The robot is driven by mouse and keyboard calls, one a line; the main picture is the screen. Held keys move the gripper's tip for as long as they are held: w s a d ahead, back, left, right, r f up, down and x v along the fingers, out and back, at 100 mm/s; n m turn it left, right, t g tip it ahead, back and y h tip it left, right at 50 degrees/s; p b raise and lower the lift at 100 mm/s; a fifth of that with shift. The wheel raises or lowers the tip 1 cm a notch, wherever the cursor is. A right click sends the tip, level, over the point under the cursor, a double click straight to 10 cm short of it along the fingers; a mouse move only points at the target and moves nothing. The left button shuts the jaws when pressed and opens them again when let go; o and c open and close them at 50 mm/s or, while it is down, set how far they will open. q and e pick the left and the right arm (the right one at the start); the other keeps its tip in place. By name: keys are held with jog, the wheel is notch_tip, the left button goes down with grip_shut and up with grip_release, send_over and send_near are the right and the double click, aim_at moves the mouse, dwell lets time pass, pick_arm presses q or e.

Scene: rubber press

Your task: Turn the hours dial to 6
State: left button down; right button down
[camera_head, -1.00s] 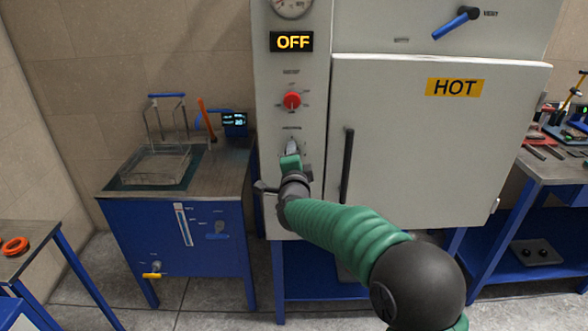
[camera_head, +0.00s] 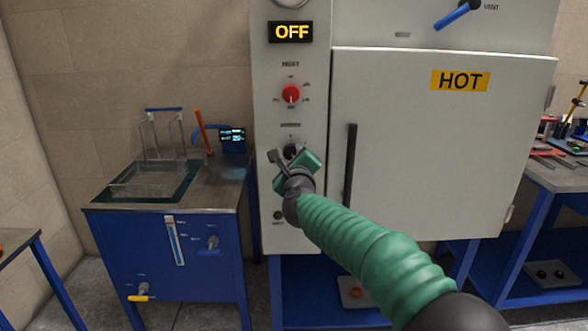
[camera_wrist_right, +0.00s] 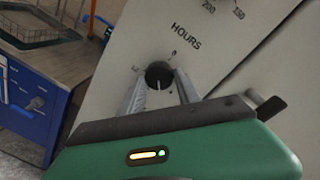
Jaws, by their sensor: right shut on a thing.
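The hours dial (camera_wrist_right: 158,74) is a small black round knob on the light panel, under the word HOURS in the right wrist view. In the head view the dial (camera_head: 291,150) is partly hidden behind my right gripper (camera_head: 293,160). The right gripper's two grey fingers (camera_wrist_right: 160,92) are shut on the dial, one on each side of it. The numbers around the dial are too small or hidden to read, so its setting cannot be told. My left gripper is not in view.
Above the dial are the red heat knob (camera_head: 291,94) and an OFF display (camera_head: 291,32). To the right is the closed oven door with a HOT label (camera_head: 460,80) and a dark vertical handle (camera_head: 349,165). A blue bath cabinet (camera_head: 170,250) stands to the left.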

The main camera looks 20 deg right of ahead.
jog(key=m+b, duration=0.3)
jog(key=m, duration=0.1)
jog(key=shift+a+f+b, duration=0.1)
jog(key=shift+f+b, duration=0.1)
jog(key=shift+b, duration=0.15)
jog(key=shift+r+m+b, duration=0.1)
jog(key=shift+m+b, duration=0.6)
jog(key=shift+m, duration=0.3)
jog(key=shift+r+m+b, duration=0.1)
jog(key=shift+m+b, duration=0.2)
jog(key=shift+m, duration=0.2)
jog(key=shift+r, duration=0.1)
jog(key=c, duration=1.1)
grip_release()
jog(key=shift+w, duration=0.1)
jog(key=shift+c, duration=0.2)
jog(key=shift+o, duration=1.4)
jog(key=shift+w+f, duration=0.15)
jog(key=shift+f, duration=0.05)
